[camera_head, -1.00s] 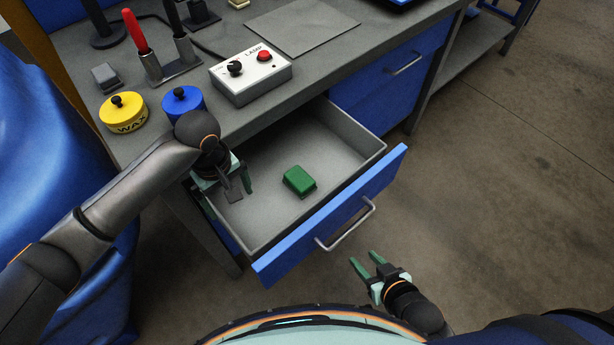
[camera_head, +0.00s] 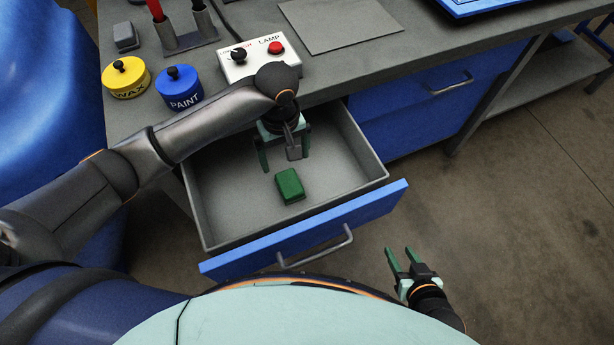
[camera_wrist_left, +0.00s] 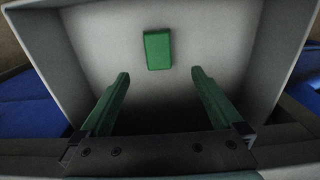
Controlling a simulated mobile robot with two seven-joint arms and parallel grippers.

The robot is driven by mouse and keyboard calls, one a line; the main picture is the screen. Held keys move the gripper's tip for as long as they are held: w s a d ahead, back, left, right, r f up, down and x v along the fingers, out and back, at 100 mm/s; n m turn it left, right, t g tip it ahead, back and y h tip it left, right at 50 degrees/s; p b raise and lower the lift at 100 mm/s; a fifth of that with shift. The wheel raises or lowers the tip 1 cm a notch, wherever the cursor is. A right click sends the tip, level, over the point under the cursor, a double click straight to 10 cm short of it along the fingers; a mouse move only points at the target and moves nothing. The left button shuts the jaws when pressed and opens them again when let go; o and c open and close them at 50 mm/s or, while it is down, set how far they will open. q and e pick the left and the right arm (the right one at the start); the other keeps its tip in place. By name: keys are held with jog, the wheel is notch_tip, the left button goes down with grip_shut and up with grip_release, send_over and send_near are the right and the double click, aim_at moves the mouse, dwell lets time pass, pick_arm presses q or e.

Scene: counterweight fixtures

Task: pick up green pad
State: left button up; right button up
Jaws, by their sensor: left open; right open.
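The green pad (camera_head: 289,185) lies on the floor of the open grey drawer (camera_head: 228,213), near its middle. It also shows in the left wrist view (camera_wrist_left: 158,50), beyond the fingertips and roughly between their lines. My left gripper (camera_head: 285,162) is open and empty over the drawer, behind the pad and apart from it. Its two green fingers also show in the left wrist view (camera_wrist_left: 160,80). My right gripper (camera_head: 402,252) is open and empty, outside the drawer to the right of its blue front.
The blue drawer front (camera_head: 310,230) has a metal handle (camera_head: 318,250). On the bench stand a lamp switch box (camera_head: 250,62), a blue paint tin (camera_head: 180,88) and a yellow wax tin (camera_head: 126,78). The drawer around the pad is clear.

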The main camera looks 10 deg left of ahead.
pick_arm(q)
jog(key=b, duration=0.1)
send_over(290, 184)
notch_tip(290, 184, down, 7)
jog(key=shift+d+f, duration=0.15)
jog(key=f, duration=0.2)
jog(key=f+b, duration=0.1)
jog(key=f, duration=0.1)
jog(key=shift+a+f, duration=0.2)
jog(key=shift+f, duration=0.45)
jog(key=shift+c, duration=1.4)
jog(key=c, duration=1.1)
jog(key=shift+r+p, duration=0.8)
jog(key=shift+r, duration=4.3)
jog(key=shift+c, duration=0.2)
pick_arm(e)
jog(key=shift+w+d+f, duration=0.15)
jog(key=shift+w+d, duration=0.05)
jog(key=shift+d, duration=0.1)
